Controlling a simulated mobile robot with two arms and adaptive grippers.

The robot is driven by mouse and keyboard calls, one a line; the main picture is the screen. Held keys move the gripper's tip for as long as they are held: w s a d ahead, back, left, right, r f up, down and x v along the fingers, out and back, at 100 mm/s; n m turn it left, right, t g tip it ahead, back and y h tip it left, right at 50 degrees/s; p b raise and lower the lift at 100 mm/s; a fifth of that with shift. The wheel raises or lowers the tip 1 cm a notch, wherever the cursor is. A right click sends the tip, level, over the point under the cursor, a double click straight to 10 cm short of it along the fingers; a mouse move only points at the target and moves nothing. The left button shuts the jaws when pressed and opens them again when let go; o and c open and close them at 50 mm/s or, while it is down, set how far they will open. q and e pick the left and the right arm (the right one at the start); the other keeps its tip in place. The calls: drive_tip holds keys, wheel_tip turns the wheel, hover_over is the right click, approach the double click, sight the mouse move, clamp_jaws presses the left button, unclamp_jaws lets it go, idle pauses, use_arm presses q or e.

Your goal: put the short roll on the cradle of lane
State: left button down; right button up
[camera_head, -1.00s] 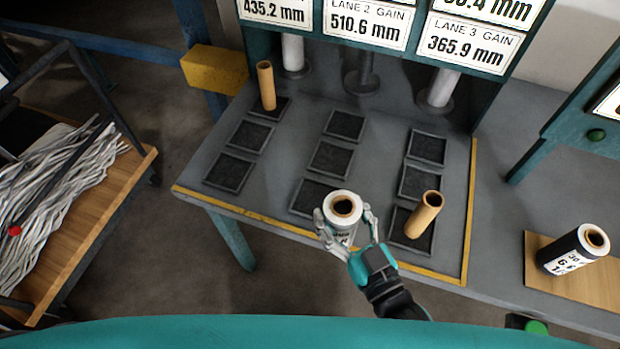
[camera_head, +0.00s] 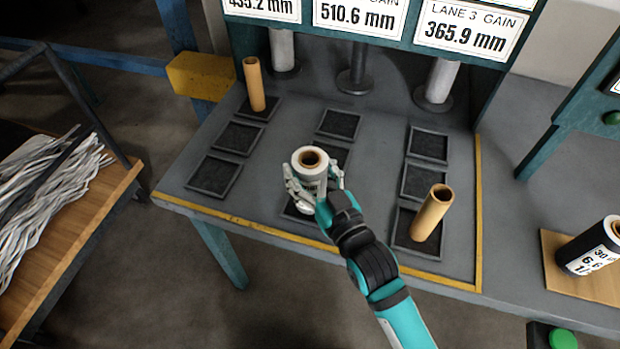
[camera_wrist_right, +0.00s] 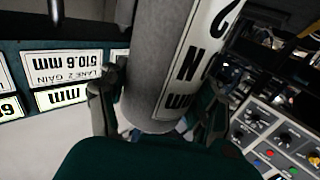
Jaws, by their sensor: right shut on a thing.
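My right gripper (camera_head: 315,190) is shut on a short grey roll (camera_head: 311,165) with a brown core and a printed label. The roll also fills the middle of the right wrist view (camera_wrist_right: 170,60). In the head view it is upright over the middle lane's front and middle cradles, partly hiding them; I cannot tell its height. The middle lane's back cradle (camera_head: 339,124) is empty. A bare brown core stands on the left lane's back cradle (camera_head: 243,113), and another on the right lane's front cradle (camera_head: 404,235). My left gripper is out of view.
Lane signs (camera_head: 360,20) hang over posts at the back of the table. A dark labelled roll (camera_head: 588,246) lies on a wooden board (camera_head: 605,285) at right. A cart with grey strips (camera_head: 50,190) stands at left. A green button (camera_head: 562,338) is at the front right.

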drive_tip(key=shift+f, duration=0.1)
drive_tip(key=o, duration=0.8)
drive_tip(key=shift+f, duration=0.1)
drive_tip(key=o, duration=0.5)
drive_tip(key=v, duration=1.2)
drive_tip(key=shift+b, duration=0.45)
